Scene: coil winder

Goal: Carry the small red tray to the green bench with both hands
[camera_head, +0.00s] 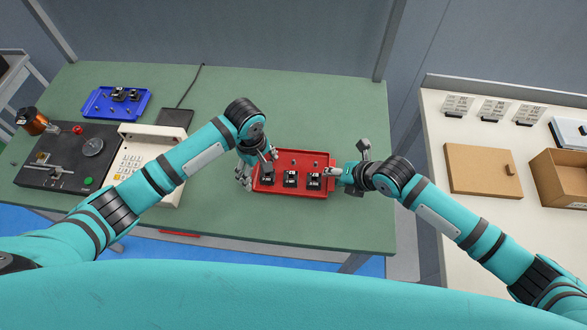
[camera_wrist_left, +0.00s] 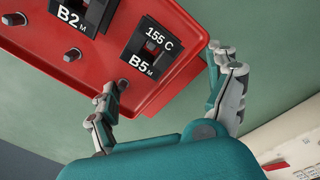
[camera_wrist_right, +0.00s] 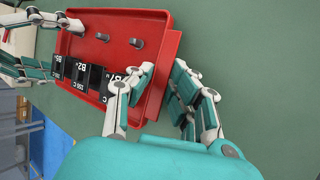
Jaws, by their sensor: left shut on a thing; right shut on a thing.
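The small red tray (camera_head: 292,159) is over the front right part of the green bench (camera_head: 330,100) in the head view. It holds a row of black labelled blocks (camera_head: 290,179) and several small grey pegs (camera_head: 317,163). My left gripper (camera_head: 256,171) is shut on the tray's left end wall; in the left wrist view its fingers (camera_wrist_left: 165,85) straddle that wall. My right gripper (camera_head: 330,172) is shut on the right end wall, and the right wrist view shows its fingers (camera_wrist_right: 160,90) on either side of it. Whether the tray touches the bench top is hard to tell.
A blue tray (camera_head: 90,105) with black parts stands at the back left of the bench. A winding machine (camera_head: 60,150) and a beige keypad unit (camera_head: 140,160) stand at left. A white table (camera_head: 440,120) at right bears a brown board and a box. The bench behind the red tray is clear.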

